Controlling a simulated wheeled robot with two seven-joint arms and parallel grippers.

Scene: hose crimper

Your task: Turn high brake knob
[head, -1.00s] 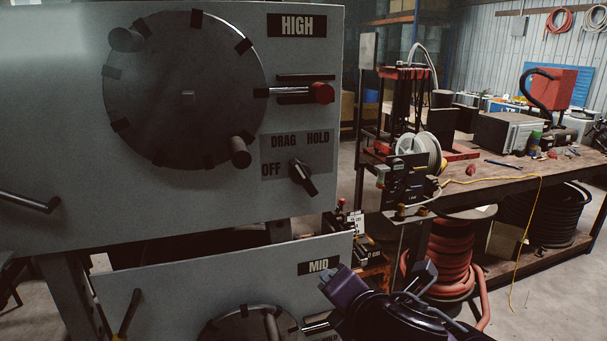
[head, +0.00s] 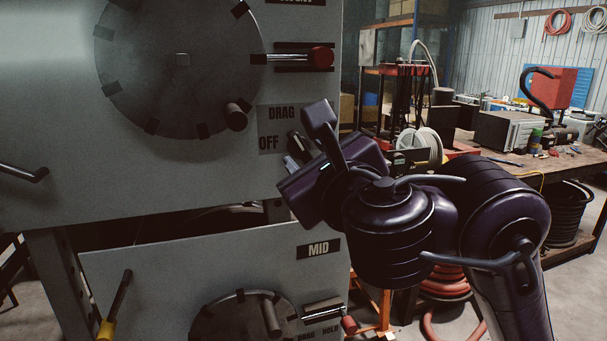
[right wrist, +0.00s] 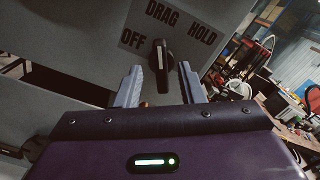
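The high brake knob (right wrist: 159,55) is a black pointer knob on the grey panel, between the OFF, DRAG and HOLD labels. In the right wrist view it stands upright, pointing toward the DRAG side. In the head view only part of the knob (head: 296,142) shows; my right gripper covers the rest and the HOLD label. My right gripper (right wrist: 157,80) is open, its two fingers apart, with the knob just ahead of and between the fingertips. I cannot tell whether they touch it. In the head view the right gripper (head: 288,163) is at the panel's lower right. My left gripper is not in view.
A large round wheel (head: 180,65) with handles sits left of the knob. A red-ended lever (head: 320,57) is above it. The MID panel (head: 190,265) lies below, with its own wheel (head: 242,318). A workbench (head: 558,180) stands at the right.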

